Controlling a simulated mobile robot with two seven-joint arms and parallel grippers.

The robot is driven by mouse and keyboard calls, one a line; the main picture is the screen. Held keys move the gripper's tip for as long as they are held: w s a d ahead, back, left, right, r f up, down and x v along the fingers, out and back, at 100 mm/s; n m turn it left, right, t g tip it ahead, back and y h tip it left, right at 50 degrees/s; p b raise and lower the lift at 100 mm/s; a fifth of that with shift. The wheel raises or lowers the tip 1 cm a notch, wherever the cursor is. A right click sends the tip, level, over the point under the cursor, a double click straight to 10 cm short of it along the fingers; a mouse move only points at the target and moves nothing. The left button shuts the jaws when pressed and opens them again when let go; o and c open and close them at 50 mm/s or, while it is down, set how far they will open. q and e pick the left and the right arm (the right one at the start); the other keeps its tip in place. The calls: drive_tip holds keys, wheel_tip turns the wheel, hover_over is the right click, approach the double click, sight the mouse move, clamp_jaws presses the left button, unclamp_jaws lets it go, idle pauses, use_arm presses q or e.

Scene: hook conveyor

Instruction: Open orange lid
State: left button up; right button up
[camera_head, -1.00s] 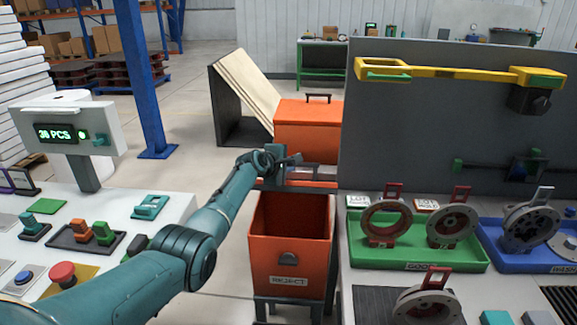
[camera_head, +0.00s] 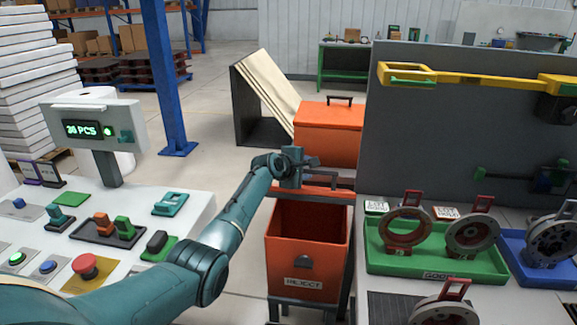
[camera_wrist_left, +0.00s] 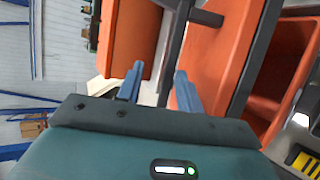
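An orange bin marked REJECT (camera_head: 306,252) stands between the two work surfaces, its dark interior showing from above. Behind its opening is an orange panel (camera_head: 318,192), seen nearly edge-on, with a dark bar handle (camera_head: 335,180). The panel also shows in the left wrist view (camera_wrist_left: 215,60). My left gripper (camera_head: 312,163) is at the handle's left end. In the wrist view its two fingers are apart, with the dark bar running between them; I cannot tell whether they touch it. My right gripper is not in view.
Another orange box (camera_head: 330,135) with a closed top and black handle stands behind. A grey panel (camera_head: 450,130) bounds the right side. A green tray (camera_head: 440,262) holds ring parts. A control desk (camera_head: 120,235) with buttons is at left, under my left arm.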

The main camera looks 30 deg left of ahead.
use_arm(q)
drive_tip(key=v, duration=1.1)
drive_tip(key=shift+s+r, duration=0.15)
drive_tip(key=shift+s, duration=0.05)
